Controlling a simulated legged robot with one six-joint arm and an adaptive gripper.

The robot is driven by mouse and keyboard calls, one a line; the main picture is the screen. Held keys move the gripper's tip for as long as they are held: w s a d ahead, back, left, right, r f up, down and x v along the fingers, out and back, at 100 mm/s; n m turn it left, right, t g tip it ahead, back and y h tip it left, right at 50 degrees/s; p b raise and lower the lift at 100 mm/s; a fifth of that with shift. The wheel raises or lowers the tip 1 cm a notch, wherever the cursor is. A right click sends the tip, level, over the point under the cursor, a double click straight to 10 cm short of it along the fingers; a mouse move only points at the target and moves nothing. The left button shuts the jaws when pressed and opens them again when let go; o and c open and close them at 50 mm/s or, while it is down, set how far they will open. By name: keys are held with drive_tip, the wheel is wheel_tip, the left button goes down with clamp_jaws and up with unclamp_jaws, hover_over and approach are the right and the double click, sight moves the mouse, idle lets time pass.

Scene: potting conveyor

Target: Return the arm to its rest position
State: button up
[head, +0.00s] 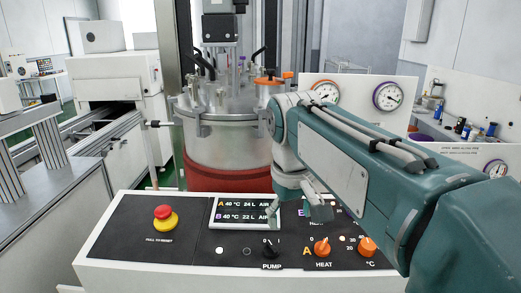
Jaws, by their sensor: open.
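My arm (345,160) is teal and grey. It reaches in from the lower right and extends across the right part of the head view, bent down at its wrist. My gripper (294,211) hangs over the control panel (130,262), between the display and the panel's right part. Its fingers are spread and nothing shows between them. I cannot tell how far above the panel they are. My arm and gripper hide part of the panel's upper right, including labels by the purple B.
The panel carries a red stop button (163,214), a display (240,212), a black PUMP knob (270,249) and orange HEAT (321,247) and temperature (368,246) knobs. A steel vessel (225,145) stands behind. Gauges (387,96) are right; a conveyor (90,140) is left.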

drive_tip(key=s+d+f+m+t, duration=0.2)
drive_tip(key=s+d+f, duration=0.3)
drive_tip(key=s, duration=0.2)
drive_tip(key=s+d+f+m+t, duration=0.2)
drive_tip(key=s+d+f, duration=0.2)
drive_tip(key=s+f, duration=0.2)
drive_tip(key=shift+s+d+f, duration=0.2)
drive_tip(key=shift+s+d, duration=0.15)
drive_tip(key=shift+s, duration=0.75)
